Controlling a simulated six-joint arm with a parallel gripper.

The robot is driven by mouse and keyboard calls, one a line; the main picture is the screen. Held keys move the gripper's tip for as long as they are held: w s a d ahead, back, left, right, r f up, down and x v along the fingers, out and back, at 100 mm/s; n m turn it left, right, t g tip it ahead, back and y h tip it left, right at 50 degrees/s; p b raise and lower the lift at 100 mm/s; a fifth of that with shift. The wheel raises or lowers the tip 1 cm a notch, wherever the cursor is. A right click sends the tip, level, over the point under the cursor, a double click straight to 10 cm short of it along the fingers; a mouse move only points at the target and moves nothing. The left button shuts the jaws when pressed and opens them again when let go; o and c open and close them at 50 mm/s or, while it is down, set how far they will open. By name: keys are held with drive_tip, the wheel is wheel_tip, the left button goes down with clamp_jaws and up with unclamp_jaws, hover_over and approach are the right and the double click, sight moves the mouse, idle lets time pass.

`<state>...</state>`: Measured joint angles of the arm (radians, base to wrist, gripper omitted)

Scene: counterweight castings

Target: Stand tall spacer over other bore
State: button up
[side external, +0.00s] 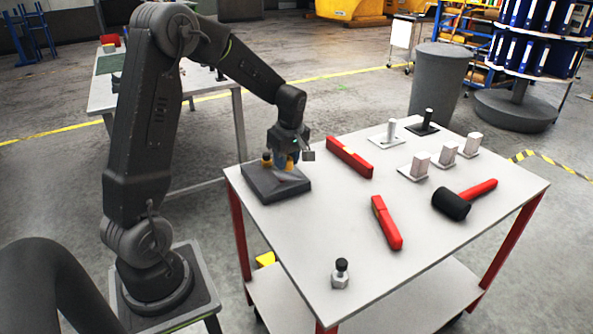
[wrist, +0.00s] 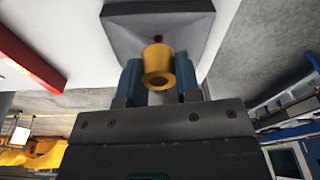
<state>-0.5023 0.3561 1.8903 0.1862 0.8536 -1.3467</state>
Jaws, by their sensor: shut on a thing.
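My gripper (side external: 288,152) is shut on a yellow, round spacer (side external: 290,163) in the side view. In the wrist view the spacer (wrist: 158,64) sits between the two blue fingers, its hollow end towards the camera. A small orange piece with a dark top (side external: 266,160) stands on the casting, left of the held spacer. A small red spot (wrist: 158,39) shows just beyond the spacer. I cannot see the bore or whether the spacer touches the casting.
A red bar (side external: 349,158) lies right of the casting. Several pale blocks on plates (side external: 421,164) stand at the right.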

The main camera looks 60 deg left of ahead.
drive_tip(key=a, duration=0.1)
drive_tip(key=a+n, duration=0.1)
drive_tip(key=a, duration=0.1)
drive_tip(key=shift+a+f+n, duration=0.3)
drive_tip(key=shift+f, duration=2.6)
drive_tip(key=shift+f, duration=0.4)
drive_tip(key=o, duration=1)
drive_tip(key=shift+o, duration=0.2)
